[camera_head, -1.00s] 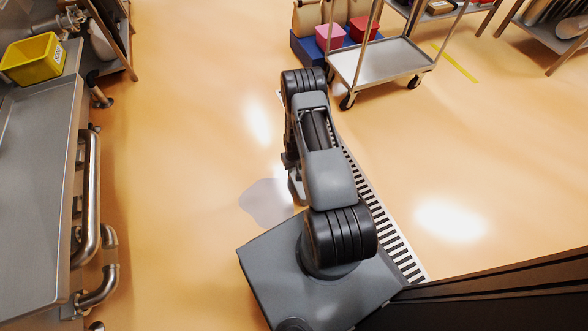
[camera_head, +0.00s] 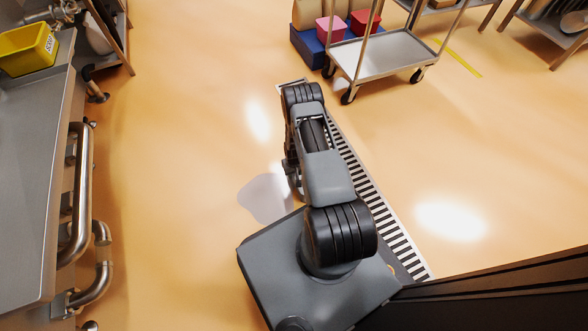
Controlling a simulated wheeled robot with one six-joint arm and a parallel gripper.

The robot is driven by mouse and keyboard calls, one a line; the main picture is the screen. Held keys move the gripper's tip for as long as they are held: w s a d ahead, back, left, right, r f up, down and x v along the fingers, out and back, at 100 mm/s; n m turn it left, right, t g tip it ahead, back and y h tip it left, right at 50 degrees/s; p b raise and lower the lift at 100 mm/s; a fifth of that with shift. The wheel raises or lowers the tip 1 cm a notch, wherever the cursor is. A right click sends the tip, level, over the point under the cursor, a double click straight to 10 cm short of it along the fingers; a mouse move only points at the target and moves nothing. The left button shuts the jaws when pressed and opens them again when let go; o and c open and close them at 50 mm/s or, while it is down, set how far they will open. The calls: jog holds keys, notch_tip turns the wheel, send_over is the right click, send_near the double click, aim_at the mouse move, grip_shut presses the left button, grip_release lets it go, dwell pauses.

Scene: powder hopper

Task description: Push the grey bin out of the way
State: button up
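No grey bin can be made out in this view. My arm reaches forward over the floor from my grey base, with its far links folded down. My gripper (camera_head: 294,178) shows only in part, low beside the left of the arm. The arm hides most of it, so its fingers cannot be read. Nothing is seen touching it.
A steel counter (camera_head: 35,180) with rails and pipes runs along the left, bearing a yellow bin (camera_head: 25,52). A wheeled steel cart (camera_head: 385,55) stands ahead, with pink (camera_head: 331,29), red (camera_head: 364,22) and blue (camera_head: 312,52) containers behind. A floor grate (camera_head: 375,200) lies right of the arm. Open floor lies either side.

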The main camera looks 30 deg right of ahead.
jog(key=shift+f+b, duration=0.75)
jog(key=shift+f, duration=1.4)
grip_shut()
